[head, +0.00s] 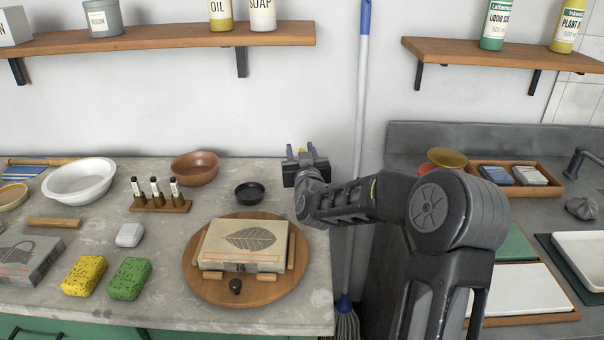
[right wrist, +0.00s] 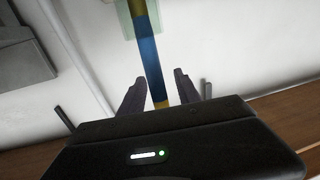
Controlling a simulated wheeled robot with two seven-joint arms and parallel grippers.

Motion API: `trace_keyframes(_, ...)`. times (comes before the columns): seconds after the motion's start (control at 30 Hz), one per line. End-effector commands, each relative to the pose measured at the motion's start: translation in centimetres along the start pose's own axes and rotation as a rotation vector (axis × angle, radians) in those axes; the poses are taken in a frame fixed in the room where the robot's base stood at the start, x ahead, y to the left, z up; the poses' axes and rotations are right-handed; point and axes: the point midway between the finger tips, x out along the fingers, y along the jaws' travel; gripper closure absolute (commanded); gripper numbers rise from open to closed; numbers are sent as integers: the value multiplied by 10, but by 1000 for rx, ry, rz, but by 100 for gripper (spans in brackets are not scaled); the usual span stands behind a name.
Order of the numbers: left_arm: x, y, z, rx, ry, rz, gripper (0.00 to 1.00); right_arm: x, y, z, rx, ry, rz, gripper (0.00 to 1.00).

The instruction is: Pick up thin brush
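A thin upright stick, blue with yellow sections, shows in the right wrist view (right wrist: 152,62); I take it to be the thin brush. Its other end meets a pale green, see-through thing (right wrist: 128,20) at the top of that view, perhaps a holder. My right gripper (right wrist: 160,78) has its two fingers apart on either side of the stick, with a gap at the right finger. In the head view my right gripper (head: 301,150) is over the counter's back right corner, with a yellow bit between its fingers. It hides what is below. My left gripper is not in view.
The counter (head: 100,235) holds a round board (head: 205,290) with a leaf-printed block, a small black dish (head: 250,193), a brown bowl (head: 195,168) and a bottle rack (head: 163,207). A mop pole (head: 360,110) stands just right of my gripper. A shelf (head: 170,37) hangs above.

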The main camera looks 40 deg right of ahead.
Motion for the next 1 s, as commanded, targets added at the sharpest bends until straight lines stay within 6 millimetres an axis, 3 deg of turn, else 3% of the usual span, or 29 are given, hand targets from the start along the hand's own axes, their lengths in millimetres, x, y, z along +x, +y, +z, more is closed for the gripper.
trace_keyframes(0.47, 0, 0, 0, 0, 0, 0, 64, 0, 0, 0, 0, 0, 0, 100)
trace_keyframes(1.0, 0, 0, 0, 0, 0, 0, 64, 0, 0, -1, 0, 1, 0, 100)
